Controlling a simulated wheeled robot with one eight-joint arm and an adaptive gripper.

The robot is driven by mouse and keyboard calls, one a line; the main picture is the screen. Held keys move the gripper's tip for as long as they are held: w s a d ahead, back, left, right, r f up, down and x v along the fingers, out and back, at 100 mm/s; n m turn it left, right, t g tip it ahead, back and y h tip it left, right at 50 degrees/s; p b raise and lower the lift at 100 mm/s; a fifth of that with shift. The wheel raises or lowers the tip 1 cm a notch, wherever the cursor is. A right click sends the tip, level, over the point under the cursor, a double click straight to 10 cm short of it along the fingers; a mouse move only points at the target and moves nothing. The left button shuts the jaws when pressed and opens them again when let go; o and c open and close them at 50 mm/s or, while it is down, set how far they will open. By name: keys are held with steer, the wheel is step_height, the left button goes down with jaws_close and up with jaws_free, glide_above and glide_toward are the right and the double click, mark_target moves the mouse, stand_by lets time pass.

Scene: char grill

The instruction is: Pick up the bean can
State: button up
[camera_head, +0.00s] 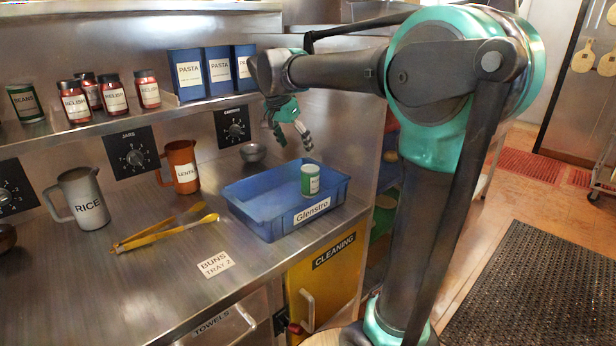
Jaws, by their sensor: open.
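A dark green can labelled BEANS (25,103) stands upright at the far left of the upper shelf. A second green can with a white label and a pale top (310,180) stands upright in the blue tray (256,219) marked Glenstro. I cannot read that can's label clearly. My gripper (295,144) is open and empty, fingers pointing down. It hangs above the back of the blue tray, above and slightly left of the can in it, and apart from it. The shelf can is far to its left.
Relish jars (114,95) and blue pasta boxes (188,74) line the shelf (130,122).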

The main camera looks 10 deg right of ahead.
mark_target(304, 170)
steer(key=x, duration=1.2)
steer(key=shift+x, duration=2.65)
steer(key=shift+s+d, duration=0.15)
steer(key=c, duration=1.5)
steer(key=shift+r, duration=0.15)
